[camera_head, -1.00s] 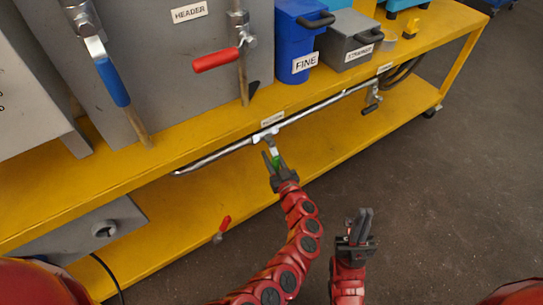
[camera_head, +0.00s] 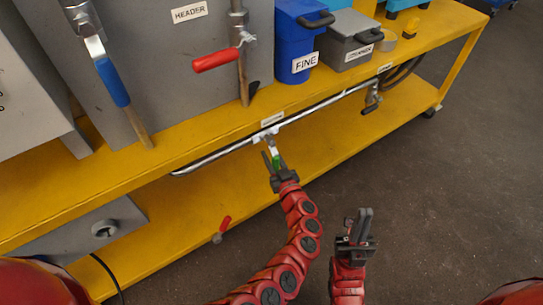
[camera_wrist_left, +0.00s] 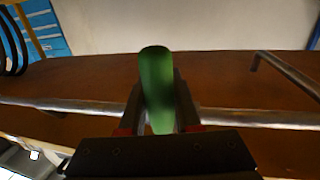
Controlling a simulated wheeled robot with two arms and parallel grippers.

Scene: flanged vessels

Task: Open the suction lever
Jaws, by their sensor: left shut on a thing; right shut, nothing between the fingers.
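The suction lever with a green handle (camera_wrist_left: 156,85) stands upright between my left gripper's fingers in the left wrist view. My left gripper (camera_head: 271,157) is shut on this green handle, just below the metal pipe (camera_head: 225,151) along the front edge of the yellow cart. In the head view the fingers hide most of the handle. The lever's valve sits on the pipe under a small white label (camera_head: 272,118). My right gripper (camera_head: 360,222) is shut and empty, low in front of the cart, apart from everything.
On the cart (camera_head: 185,149) are a blue-handled lever (camera_head: 113,82), a red-handled lever (camera_head: 214,60), a blue FINE box (camera_head: 296,45) and a grey box (camera_head: 348,40). A small red-handled valve (camera_head: 224,223) is near the lower shelf. Open floor lies to the right.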

